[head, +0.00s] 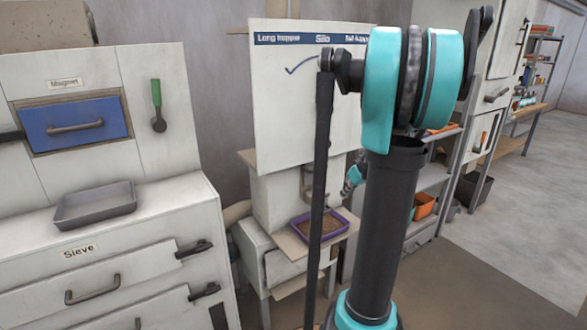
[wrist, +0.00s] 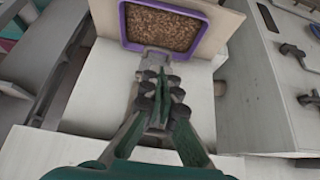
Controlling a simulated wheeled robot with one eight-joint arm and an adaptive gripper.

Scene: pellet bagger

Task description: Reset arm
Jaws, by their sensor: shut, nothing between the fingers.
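My gripper (wrist: 161,80) is in the middle of the wrist view, its two fingers together and empty. A purple-rimmed tray (wrist: 122,25) of brown pellets lies beyond the fingertips in that view. The same tray (head: 299,235) stands on a small shelf in the head view, partly hidden by my arm. In the head view my arm rises in front of the machine, with a thin dark link hanging down. A teal and dark part beside the arm may be my gripper, but it is mostly hidden.
A white cabinet (head: 120,240) with a grey pan (head: 95,205), a blue Magnet drawer (head: 75,124) and a green-handled tool (head: 157,105) stands at left. A whiteboard (head: 275,110) is behind my arm. An orange bin (head: 424,206) sits on shelving. Floor (head: 490,230) at right is clear.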

